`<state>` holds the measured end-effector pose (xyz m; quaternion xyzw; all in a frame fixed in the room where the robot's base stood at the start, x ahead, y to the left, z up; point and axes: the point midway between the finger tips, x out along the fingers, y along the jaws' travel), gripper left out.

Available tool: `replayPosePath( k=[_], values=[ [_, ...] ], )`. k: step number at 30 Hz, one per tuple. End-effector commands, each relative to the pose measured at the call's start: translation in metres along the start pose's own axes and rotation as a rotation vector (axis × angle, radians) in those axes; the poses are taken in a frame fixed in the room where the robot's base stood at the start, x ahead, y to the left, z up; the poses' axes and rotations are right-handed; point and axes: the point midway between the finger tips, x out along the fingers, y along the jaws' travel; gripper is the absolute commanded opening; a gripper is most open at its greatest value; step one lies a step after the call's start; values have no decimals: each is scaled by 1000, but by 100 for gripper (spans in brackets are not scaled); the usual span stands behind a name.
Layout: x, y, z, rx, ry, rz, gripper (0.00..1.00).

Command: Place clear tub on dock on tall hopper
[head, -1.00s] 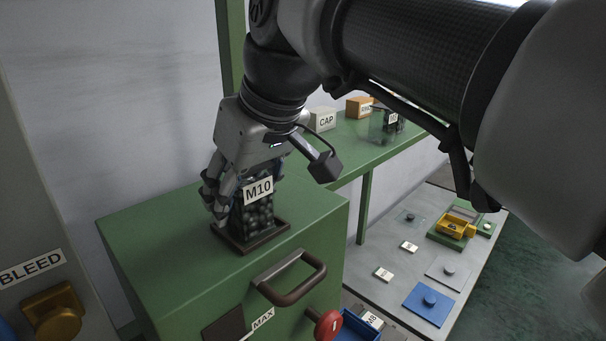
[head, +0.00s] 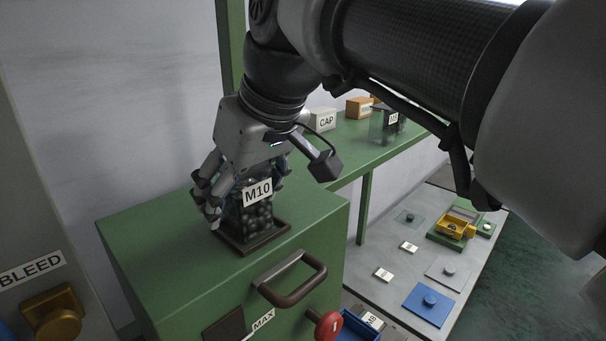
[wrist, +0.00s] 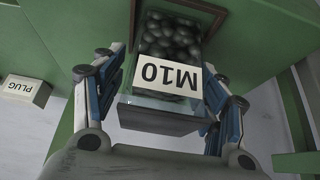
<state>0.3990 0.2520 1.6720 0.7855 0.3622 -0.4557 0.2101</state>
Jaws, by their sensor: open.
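The clear tub (head: 262,218), labelled M10 and filled with dark round pieces, stands upright within the dark-rimmed dock (head: 239,250) on top of the tall green hopper (head: 160,238). My gripper (head: 243,200) is around the tub from above, its fingers spread on either side. In the wrist view the tub (wrist: 168,112) sits between the open fingers (wrist: 163,100), with a gap visible beside it. The far finger is partly hidden behind the tub in the head view.
A grey table (head: 400,290) at right holds small parts. A handle (head: 290,280) juts from the hopper front.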

Motion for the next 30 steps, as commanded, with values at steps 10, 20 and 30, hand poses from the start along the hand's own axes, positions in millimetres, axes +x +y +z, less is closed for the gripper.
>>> replayPosePath(
  k=[10, 20, 30],
  values=[
    [-70, 1, -2, 1, 6, 2, 66],
    [-115, 1, 0, 1, 2, 2, 66],
    [-87, 39, 95, 268, -39, 124, 66]
  ],
)
